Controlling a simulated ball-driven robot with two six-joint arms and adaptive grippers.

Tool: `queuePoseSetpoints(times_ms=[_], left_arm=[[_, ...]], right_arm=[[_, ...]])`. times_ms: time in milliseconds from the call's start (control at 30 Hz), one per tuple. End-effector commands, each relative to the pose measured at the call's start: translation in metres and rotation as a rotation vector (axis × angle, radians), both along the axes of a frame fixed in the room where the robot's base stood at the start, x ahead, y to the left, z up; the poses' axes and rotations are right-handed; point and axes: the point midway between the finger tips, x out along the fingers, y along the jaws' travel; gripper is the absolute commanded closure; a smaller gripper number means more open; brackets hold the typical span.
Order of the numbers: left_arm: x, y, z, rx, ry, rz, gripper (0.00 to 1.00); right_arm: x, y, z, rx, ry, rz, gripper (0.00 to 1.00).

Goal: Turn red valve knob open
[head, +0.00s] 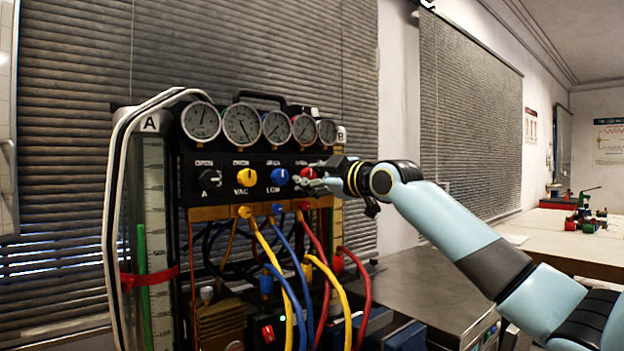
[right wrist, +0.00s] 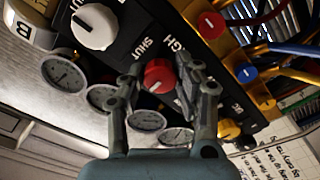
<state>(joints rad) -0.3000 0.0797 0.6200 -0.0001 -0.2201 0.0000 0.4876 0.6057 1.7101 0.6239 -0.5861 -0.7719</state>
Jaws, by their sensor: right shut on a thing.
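The red valve knob (right wrist: 158,76) sits between the two fingers of my right gripper (right wrist: 158,85) in the right wrist view, with a white line across its face. My right gripper is shut on it, one finger on each side. In the head view the right gripper (head: 309,179) reaches in from the right to the black gauge panel (head: 228,163). There the fingers partly cover the red knob at the right of the knob row. My left gripper is not in view.
A blue knob (head: 279,177), a yellow knob (head: 246,177) and a black knob (head: 209,180) line the panel. Several round gauges (head: 241,124) stand above. Yellow, blue and red hoses (head: 318,240) hang below. A white knob (right wrist: 93,26) is near the right gripper.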

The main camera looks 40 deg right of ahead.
Motion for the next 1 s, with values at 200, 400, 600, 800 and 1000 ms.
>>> queuePoseSetpoints(times_ms=[200, 400, 600, 800, 1000], left_arm=[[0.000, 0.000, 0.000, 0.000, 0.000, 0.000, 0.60], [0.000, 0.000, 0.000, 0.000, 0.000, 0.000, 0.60], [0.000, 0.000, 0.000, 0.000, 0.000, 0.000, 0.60], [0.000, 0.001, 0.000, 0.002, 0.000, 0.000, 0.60], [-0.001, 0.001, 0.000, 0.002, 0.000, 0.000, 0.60]], right_arm=[[0.000, 0.000, -0.002, -0.004, 0.005, 0.000, 1.00], [0.000, 0.000, -0.003, -0.004, 0.005, 0.000, 0.65], [0.000, 0.000, -0.002, -0.003, 0.004, 0.000, 0.45], [0.000, 0.000, -0.001, -0.004, 0.003, 0.000, 0.45], [-0.020, -0.003, -0.002, -0.011, 0.004, -0.002, 0.45]])
